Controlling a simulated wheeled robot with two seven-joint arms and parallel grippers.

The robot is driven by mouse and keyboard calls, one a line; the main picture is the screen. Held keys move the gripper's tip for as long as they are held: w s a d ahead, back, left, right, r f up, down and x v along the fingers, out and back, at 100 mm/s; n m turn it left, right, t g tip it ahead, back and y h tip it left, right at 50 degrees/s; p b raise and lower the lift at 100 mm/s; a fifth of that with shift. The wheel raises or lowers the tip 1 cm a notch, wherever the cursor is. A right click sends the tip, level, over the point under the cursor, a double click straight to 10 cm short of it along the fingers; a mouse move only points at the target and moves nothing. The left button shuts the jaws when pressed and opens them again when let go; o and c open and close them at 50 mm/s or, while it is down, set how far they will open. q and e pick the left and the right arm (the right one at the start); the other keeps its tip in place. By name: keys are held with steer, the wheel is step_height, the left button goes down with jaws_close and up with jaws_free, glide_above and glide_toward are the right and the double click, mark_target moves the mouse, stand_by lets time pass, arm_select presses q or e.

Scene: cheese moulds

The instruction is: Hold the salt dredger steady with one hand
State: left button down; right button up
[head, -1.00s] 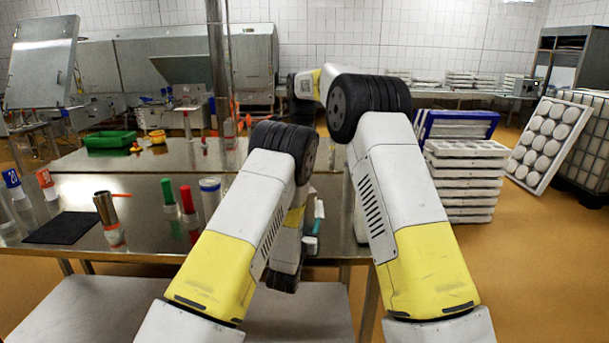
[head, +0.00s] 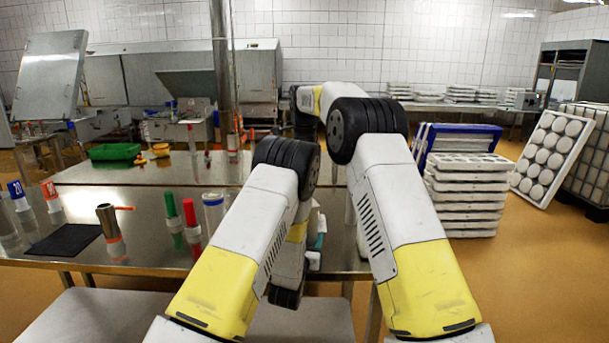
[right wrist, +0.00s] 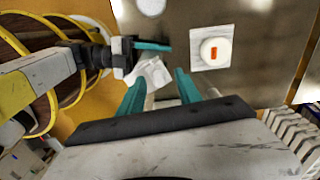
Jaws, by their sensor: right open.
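In the right wrist view, my right gripper (right wrist: 160,88) has its two teal fingers spread apart with a gap between them. A small white, faceted object (right wrist: 153,72) lies beyond the fingertips; I cannot tell if it is the salt dredger. My left gripper (right wrist: 150,46) comes in from the left beside it, with one teal finger clear; whether it holds the object is unclear. A white round item with an orange mark (right wrist: 215,52) sits on a pale square to the right. In the head view, a white-lidded clear jar (head: 213,208) stands left of my arms, which hide my right gripper.
On the steel table (head: 150,240) stand a green-capped tube (head: 171,212), a red-capped tube (head: 190,217) and a metal cylinder (head: 108,222) by a black mat (head: 64,240). White moulds (head: 465,195) are stacked on the right.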

step_height(320, 180, up, 7)
arm_select(q)
steer(key=shift+d, duration=0.1)
stand_by(0.3)
